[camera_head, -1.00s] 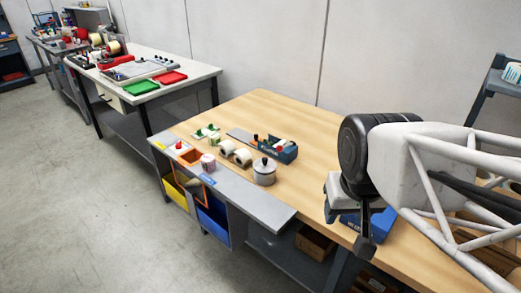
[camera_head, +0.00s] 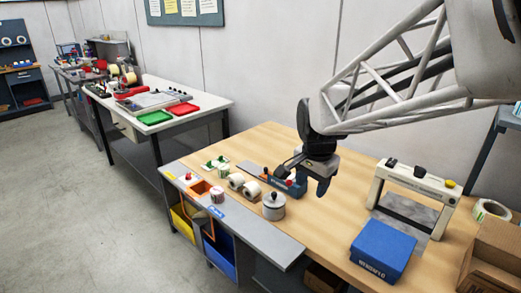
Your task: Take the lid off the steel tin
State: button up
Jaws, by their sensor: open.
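The steel tin (camera_head: 273,212) stands upright on the wooden bench near its front edge. Its lid (camera_head: 273,199) is on, with a dark knob (camera_head: 273,194) at the centre. My gripper (camera_head: 304,178) is open, above the bench, to the right of and beyond the tin in the picture. It is apart from the tin, and nothing shows between its fingers. It partly hides the blue tape dispenser behind it.
A blue box (camera_head: 383,249) and a cream-framed machine (camera_head: 420,184) stand at right. Bare wood lies between tin and box.

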jog(key=w+a+f+m, duration=0.3)
jog(key=w+f+m, duration=0.1)
jog(key=w, duration=0.6)
jog(key=m+g, duration=0.1)
jog(key=m, duration=0.4)
send_over(274, 193)
jog(key=f, duration=0.7)
jog(key=shift+w+d+f, duration=0.1)
jog(key=shift+w, duration=0.15)
jog(key=shift+f, duration=0.15)
jog(key=shift+f, duration=1.15)
jog(key=shift+f, duration=0.15)
jog(key=shift+s+f, duration=0.15)
jog(key=shift+f, duration=2.3)
jog(key=shift+c, duration=0.4)
grip_shut()
